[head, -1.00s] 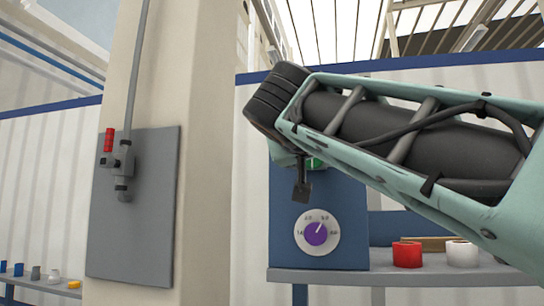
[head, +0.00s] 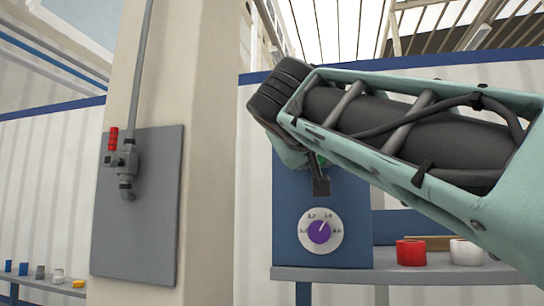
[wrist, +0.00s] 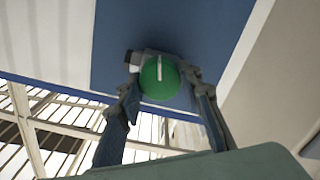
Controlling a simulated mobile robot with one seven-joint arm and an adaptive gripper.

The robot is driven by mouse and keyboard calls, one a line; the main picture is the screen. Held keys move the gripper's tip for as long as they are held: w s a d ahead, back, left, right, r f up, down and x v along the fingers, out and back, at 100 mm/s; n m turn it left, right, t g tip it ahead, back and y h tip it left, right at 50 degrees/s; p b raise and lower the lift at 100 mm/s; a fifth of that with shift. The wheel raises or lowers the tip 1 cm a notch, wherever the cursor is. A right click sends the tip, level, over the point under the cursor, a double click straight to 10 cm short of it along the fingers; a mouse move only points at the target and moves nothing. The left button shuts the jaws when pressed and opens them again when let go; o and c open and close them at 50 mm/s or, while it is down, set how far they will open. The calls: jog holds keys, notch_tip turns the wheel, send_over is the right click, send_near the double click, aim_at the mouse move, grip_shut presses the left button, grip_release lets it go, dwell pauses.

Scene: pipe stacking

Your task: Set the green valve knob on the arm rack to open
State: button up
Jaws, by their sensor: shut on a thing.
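The green valve knob (wrist: 163,80) sits on the blue panel (wrist: 185,30) and shows as a round green disc with a pale pointer line, which runs nearly upright in the wrist picture. My gripper (wrist: 161,90) has one finger on each side of the knob and is shut on it. In the head view only a sliver of the green knob (head: 321,161) shows, as my arm covers the rest. One black fingertip hangs below my wrist there, in front of the blue panel and above the purple dial.
A purple dial (head: 319,232) on a white scale is lower on the same blue panel. A red ring (head: 410,252) and a white ring (head: 465,252) stand on the grey shelf (head: 400,275). A red-handled valve (head: 113,139) is on a grey board at left.

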jog(key=o, duration=1.2)
jog(key=shift+c, duration=0.2)
